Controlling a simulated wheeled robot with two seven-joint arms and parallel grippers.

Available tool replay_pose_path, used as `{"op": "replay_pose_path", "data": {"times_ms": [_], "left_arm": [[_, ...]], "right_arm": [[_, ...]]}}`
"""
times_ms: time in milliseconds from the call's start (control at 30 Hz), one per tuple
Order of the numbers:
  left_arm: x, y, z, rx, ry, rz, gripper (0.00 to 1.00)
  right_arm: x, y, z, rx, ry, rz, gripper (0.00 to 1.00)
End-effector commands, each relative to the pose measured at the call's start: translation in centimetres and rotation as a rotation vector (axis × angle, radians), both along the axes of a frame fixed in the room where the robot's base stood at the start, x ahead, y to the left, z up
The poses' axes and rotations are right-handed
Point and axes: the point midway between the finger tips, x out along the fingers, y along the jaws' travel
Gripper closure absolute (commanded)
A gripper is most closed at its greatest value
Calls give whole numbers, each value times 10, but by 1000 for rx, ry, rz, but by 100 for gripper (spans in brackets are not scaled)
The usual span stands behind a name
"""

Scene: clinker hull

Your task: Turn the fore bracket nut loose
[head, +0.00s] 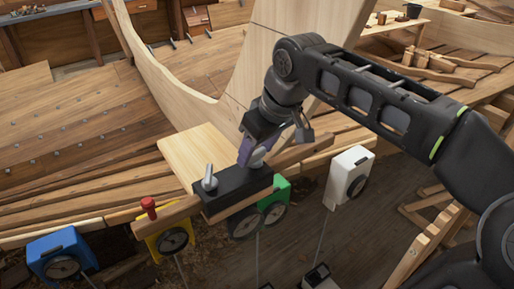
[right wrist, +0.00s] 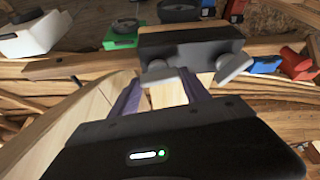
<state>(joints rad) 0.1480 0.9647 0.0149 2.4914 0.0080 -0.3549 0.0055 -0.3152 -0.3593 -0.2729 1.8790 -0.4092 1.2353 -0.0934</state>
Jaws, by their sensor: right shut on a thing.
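A black bracket (head: 232,196) sits on a wooden batten at the hull's edge and also shows in the right wrist view (right wrist: 190,42). It carries two grey winged nuts. My right gripper (head: 250,157), with purple fingers, is shut on the right-hand nut (head: 259,159), which the fingers partly cover. In the right wrist view this nut (right wrist: 157,76) shows between the fingertips. The other nut (head: 209,179) stands free at the bracket's left end, its handle upright; it also shows in the right wrist view (right wrist: 233,69). I cannot tell from the markings which is fore. My left gripper is not in view.
Boxes with dark round dials line the batten: blue (head: 61,254), yellow (head: 171,236), green (head: 276,199) and white (head: 348,174). A red knob (head: 148,207) stands near the yellow one. The curved wooden stem (head: 240,75) rises behind my gripper. Floor shows at lower right.

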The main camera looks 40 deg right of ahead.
Motion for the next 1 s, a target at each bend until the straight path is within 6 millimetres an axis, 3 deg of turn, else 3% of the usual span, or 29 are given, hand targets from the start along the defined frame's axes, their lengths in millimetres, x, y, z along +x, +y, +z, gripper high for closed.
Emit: {"op": "replay_pose_path", "data": {"times_ms": [467,1000], "left_arm": [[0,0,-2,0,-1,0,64],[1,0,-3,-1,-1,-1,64]], "right_arm": [[1,-1,0,1,-2,105,86],[2,-4,1,2,-1,535,86]]}}
